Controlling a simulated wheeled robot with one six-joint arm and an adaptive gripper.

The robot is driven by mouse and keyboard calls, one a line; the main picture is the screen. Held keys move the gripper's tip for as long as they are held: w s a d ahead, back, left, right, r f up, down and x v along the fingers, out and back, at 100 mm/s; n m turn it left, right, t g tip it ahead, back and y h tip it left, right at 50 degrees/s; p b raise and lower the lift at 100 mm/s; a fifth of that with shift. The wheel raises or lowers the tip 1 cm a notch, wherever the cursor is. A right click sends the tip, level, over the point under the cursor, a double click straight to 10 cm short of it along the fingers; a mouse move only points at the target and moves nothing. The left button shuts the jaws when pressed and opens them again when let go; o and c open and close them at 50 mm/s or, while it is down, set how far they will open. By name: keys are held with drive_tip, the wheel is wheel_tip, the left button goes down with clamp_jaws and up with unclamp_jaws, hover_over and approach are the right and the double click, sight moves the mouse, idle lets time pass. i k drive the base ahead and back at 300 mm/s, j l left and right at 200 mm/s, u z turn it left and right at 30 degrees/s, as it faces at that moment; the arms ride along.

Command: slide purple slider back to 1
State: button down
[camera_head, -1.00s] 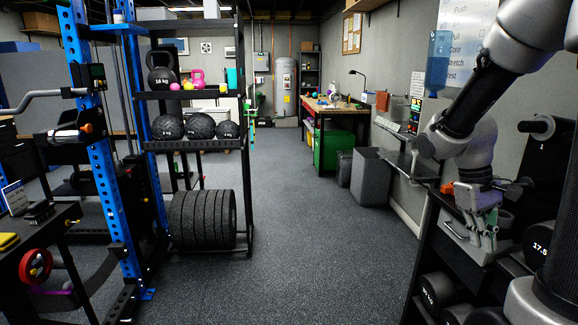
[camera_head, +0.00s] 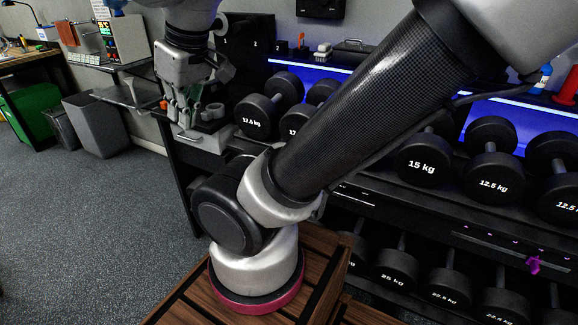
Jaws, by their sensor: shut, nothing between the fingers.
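The purple slider (camera_head: 533,264) sits on a thin track along a dark strip (camera_head: 490,240) at the front of the dumbbell rack, at the lower right. Small purple marks run above the track, too small to read. The slider is toward the right part of the visible track. My gripper (camera_head: 183,125) hangs pointing down at the upper left, shut and empty, far from the slider. It is over or in front of a small grey drawer (camera_head: 203,140); I cannot tell whether it touches anything there.
Dumbbells fill the rack, including a 15 kg one (camera_head: 422,160) above the strip and a 25 kg one (camera_head: 393,270) below. My arm crosses the middle and hides part of the rack. A grey bin (camera_head: 95,125) stands left. The floor (camera_head: 80,235) at left is clear.

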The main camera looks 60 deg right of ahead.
sight(533, 262)
drive_tip(key=z, duration=4.1)
drive_tip(key=k+l, duration=0.2)
drive_tip(key=l, duration=0.15)
drive_tip(key=k+l, duration=0.15)
drive_tip(key=l, duration=0.2)
drive_tip(key=k+l, duration=0.2)
drive_tip(key=l, duration=0.15)
drive_tip(key=k+l, duration=0.2)
drive_tip(key=l, duration=0.15)
